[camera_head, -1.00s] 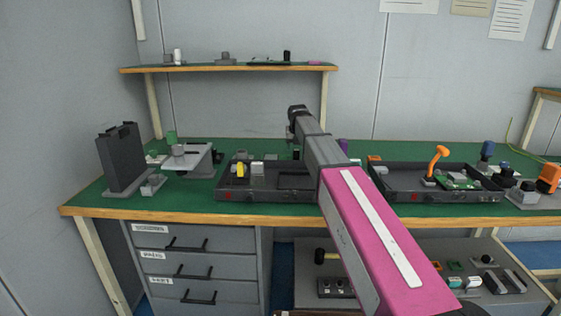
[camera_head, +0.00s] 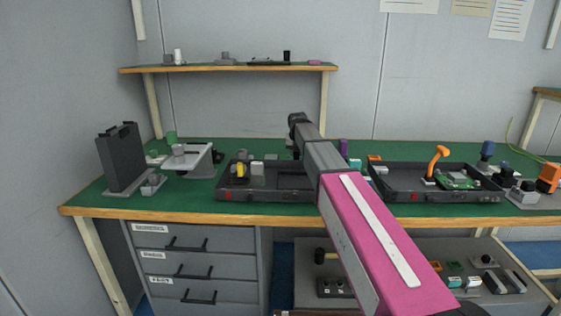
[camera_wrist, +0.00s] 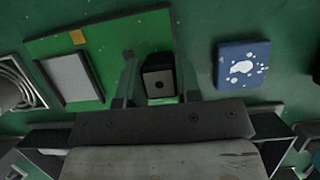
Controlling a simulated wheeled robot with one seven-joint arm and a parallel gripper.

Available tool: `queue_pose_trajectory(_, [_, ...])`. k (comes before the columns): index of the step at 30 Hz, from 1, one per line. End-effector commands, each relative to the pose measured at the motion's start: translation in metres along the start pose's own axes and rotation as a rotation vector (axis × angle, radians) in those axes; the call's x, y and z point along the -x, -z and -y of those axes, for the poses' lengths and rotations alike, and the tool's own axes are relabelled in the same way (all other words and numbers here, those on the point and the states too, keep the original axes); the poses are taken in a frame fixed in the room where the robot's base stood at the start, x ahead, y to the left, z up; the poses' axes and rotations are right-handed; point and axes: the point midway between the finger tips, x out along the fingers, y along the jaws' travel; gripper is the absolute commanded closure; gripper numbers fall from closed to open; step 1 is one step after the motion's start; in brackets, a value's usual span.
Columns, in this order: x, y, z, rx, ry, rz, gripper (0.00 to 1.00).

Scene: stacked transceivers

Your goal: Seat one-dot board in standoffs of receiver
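In the wrist view a green board (camera_wrist: 108,38) carries a pale grey rectangle, a small orange square and a dark upright block (camera_wrist: 158,75) with one round dot on its face. My gripper (camera_wrist: 157,72) has one finger on each side of that block, with narrow gaps visible, so it looks open around it. In the head view my arm hides most of this spot behind the trays. Two dark open trays stand on the bench: a left tray (camera_head: 262,195) with a yellow part and a right tray (camera_head: 440,197) with a green board and orange lever. I cannot tell which is the receiver.
A blue block with white marks (camera_wrist: 242,64) lies right of the board. A coiled grey part (camera_wrist: 15,80) is at the left. In the head view a black rack (camera_head: 121,158) and grey stand (camera_head: 190,158) stand left, and a shelf (camera_head: 230,69) hangs above.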

Motion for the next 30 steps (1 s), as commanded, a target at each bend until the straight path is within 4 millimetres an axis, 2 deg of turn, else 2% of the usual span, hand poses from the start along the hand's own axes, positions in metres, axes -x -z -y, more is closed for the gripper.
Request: queue_pose_trajectory(30, [0.027, -0.011, 0.000, 0.000, 0.000, 0.001, 0.98])
